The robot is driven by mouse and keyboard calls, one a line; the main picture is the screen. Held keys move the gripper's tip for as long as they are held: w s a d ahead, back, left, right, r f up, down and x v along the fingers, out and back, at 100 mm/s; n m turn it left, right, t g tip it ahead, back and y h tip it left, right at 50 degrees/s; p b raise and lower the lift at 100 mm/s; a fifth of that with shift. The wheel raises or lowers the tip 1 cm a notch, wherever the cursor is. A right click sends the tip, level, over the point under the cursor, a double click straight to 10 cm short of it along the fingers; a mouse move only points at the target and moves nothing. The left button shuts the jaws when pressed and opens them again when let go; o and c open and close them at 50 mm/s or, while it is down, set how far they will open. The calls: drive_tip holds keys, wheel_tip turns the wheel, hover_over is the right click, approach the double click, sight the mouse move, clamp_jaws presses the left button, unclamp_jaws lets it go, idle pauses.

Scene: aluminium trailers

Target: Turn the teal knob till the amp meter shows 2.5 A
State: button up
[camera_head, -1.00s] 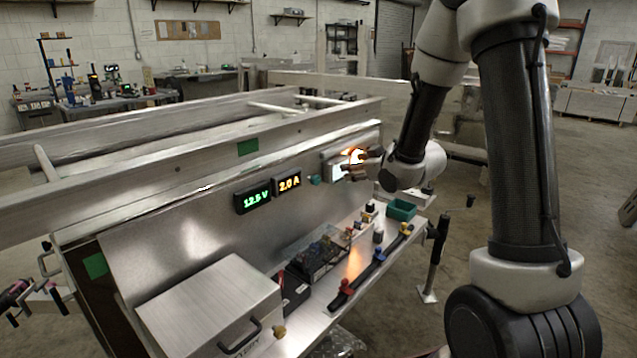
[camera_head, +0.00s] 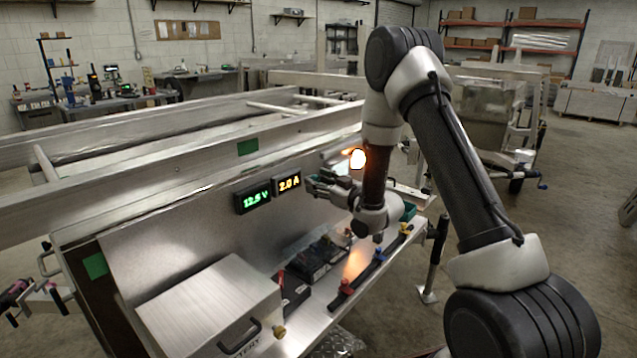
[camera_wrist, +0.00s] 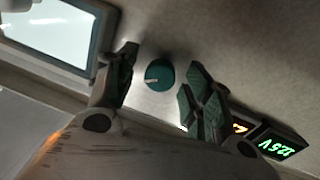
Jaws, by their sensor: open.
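The teal knob (camera_wrist: 160,75) is a round dial with a pale pointer line, on the metal panel. In the wrist view it sits between the two fingers of my open gripper (camera_wrist: 158,88), slightly beyond the fingertips, with no contact that I can make out. In the head view my gripper (camera_head: 314,186) is at the panel and hides the knob. The amp meter (camera_head: 288,182) shows 2.0 A in orange digits. In the wrist view the amp meter (camera_wrist: 240,128) is mostly hidden by a finger.
A volt meter (camera_head: 254,198) shows 12.5 V in green, left of the amp meter. Below are a metal box (camera_head: 210,300), a battery-like black unit (camera_head: 318,258) and a black rail (camera_head: 368,278) with coloured knobs.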

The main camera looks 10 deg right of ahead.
drive_tip(key=shift+w+a, duration=0.15)
drive_tip(key=shift+w, duration=0.05)
drive_tip(key=shift+c, duration=0.4)
drive_tip(key=c, duration=1)
drive_tip(key=m, duration=0.4)
drive_tip(key=shift+r+m, duration=0.1)
drive_tip(key=shift+m, duration=0.2)
drive_tip(key=m, duration=0.3)
drive_tip(key=shift+m+g, duration=0.3)
drive_tip(key=shift+m, duration=0.1)
